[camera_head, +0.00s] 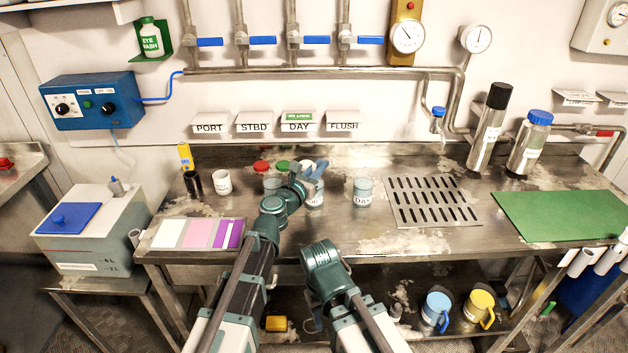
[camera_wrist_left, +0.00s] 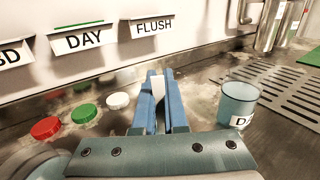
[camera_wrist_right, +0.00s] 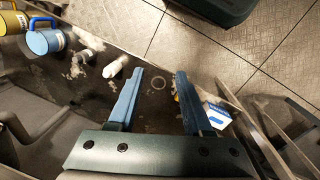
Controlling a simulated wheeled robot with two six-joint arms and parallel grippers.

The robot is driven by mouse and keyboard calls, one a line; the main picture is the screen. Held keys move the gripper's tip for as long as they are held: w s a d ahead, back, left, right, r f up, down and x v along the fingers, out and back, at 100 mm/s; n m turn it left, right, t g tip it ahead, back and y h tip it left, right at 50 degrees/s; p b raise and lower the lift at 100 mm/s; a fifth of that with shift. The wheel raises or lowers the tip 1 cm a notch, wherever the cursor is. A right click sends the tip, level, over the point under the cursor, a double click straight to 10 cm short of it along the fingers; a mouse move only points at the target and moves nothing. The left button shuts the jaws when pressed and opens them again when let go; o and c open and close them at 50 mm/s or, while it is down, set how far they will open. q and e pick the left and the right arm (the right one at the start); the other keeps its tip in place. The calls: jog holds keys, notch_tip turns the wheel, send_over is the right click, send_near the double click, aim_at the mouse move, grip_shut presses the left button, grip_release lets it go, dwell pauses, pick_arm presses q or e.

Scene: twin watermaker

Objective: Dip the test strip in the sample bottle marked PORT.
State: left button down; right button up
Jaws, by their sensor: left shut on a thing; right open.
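My left gripper (camera_head: 315,172) is over the bench, shut on a thin white strip (camera_wrist_left: 158,88) that shows between its blue fingers in the left wrist view. A clear bottle (camera_head: 315,200) is just below that gripper, its label partly hidden. Another bottle labelled DAY (camera_head: 363,190) stands to the right; it also shows in the left wrist view (camera_wrist_left: 236,103). A third bottle (camera_head: 272,184) is partly behind my left arm. No PORT label is readable on a bottle. My right gripper (camera_wrist_right: 160,80) is open and empty, low in front of the bench.
Red (camera_wrist_left: 46,127), green (camera_wrist_left: 84,113) and white (camera_wrist_left: 118,101) caps lie at the back. Wall signs include PORT (camera_head: 210,128). A colour chart (camera_head: 197,234), a white cup (camera_head: 222,181) and a dark vial (camera_head: 193,183) are left; a drain grate (camera_head: 432,202) is right.

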dwell(0.6)
notch_tip(320, 180, up, 11)
jog(key=p, duration=1.1)
